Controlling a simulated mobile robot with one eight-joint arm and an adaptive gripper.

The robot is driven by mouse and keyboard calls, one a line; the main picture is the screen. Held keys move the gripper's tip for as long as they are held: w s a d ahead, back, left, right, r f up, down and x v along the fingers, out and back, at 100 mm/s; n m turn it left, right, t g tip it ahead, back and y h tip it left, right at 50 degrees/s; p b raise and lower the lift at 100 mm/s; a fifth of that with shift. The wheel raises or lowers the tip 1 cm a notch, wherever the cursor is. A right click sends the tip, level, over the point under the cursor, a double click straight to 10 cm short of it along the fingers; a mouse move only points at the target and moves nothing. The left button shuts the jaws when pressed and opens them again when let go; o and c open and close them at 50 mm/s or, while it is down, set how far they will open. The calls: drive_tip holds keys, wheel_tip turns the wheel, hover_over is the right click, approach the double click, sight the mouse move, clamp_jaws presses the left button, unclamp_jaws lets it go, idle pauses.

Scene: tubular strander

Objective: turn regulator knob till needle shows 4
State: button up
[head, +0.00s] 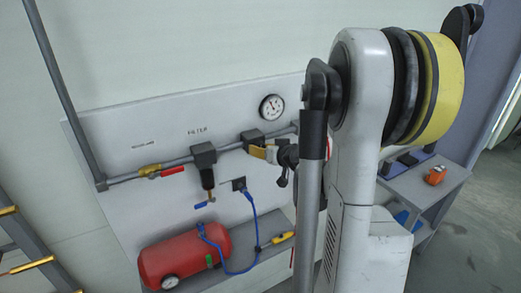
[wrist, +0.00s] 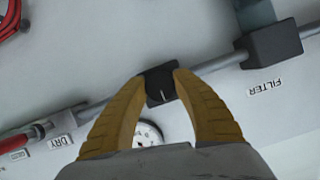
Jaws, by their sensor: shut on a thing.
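The regulator (head: 252,134) is a dark block on the grey pipe below the round white gauge (head: 271,107). In the wrist view its black knob (wrist: 161,84), with a pale mark line, sits between the two yellow-brown fingers of my gripper (wrist: 162,77). My gripper is shut on the knob, one fingertip on each side. In the head view the gripper (head: 263,152) is at the regulator, partly hidden by my arm. The gauge also shows in the wrist view (wrist: 148,132), partly covered by the gripper. Its needle is too small to read to a number.
A filter block (head: 204,155) and a yellow valve with a red handle (head: 172,173) are on the pipe to the left. A red tank (head: 184,257) with a blue hose lies below. A table (head: 425,185) with an orange object stands at the right.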

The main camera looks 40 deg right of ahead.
drive_tip(key=shift+f+m+y+b, duration=0.1)
drive_tip(key=shift+m+y+b, duration=0.2)
drive_tip(key=shift+m+b, duration=0.2)
drive_tip(key=o, duration=1.2)
drive_tip(key=shift+w, duration=0.1)
drive_tip(key=v, duration=1.2)
